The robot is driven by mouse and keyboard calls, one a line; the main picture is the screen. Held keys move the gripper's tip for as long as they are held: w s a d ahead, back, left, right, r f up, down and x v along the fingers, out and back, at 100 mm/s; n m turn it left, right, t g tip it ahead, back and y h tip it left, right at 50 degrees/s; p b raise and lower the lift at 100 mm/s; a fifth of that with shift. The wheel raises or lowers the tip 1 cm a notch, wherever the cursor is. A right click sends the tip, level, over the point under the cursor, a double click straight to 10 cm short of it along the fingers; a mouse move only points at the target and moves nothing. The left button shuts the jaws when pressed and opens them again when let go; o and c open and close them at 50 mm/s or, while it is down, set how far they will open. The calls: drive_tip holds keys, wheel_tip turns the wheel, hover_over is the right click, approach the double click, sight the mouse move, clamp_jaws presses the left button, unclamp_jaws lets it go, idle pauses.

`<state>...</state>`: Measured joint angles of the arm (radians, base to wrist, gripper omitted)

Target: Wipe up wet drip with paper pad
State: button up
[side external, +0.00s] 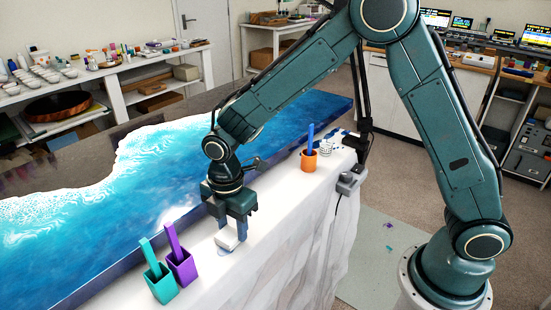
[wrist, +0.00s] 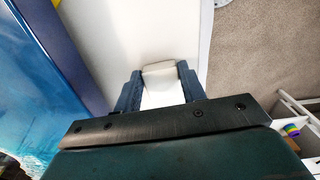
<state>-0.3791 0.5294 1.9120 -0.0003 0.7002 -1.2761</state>
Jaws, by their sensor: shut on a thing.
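My gripper (side external: 231,222) points down over the white covered table edge, and its two fingers are shut on a white paper pad (side external: 228,238). In the wrist view the pad (wrist: 160,70) sits between the fingertips of my gripper (wrist: 160,84). The pad's lower end is at or very near the white surface; I cannot tell whether it touches. A small bluish patch (side external: 226,250) shows at the pad's foot, perhaps the wet drip, mostly hidden by the pad.
The blue and white resin slab (side external: 180,165) lies close behind my gripper. A teal cup (side external: 161,284) and a purple cup (side external: 183,267) stand at left, each with a stick. An orange cup (side external: 309,159) stands farther right. White surface (side external: 275,205) between is clear.

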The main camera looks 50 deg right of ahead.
sight(218, 251)
drive_tip(key=shift+a, duration=2)
drive_tip(key=shift+a+f, duration=0.1)
drive_tip(key=shift+a, duration=0.45)
drive_tip(key=shift+d, duration=3.2)
drive_tip(key=shift+d+r, duration=0.2)
wheel_tip(218, 251, up, 8)
drive_tip(key=shift+a+f, duration=0.1)
drive_tip(key=shift+f, duration=0.1)
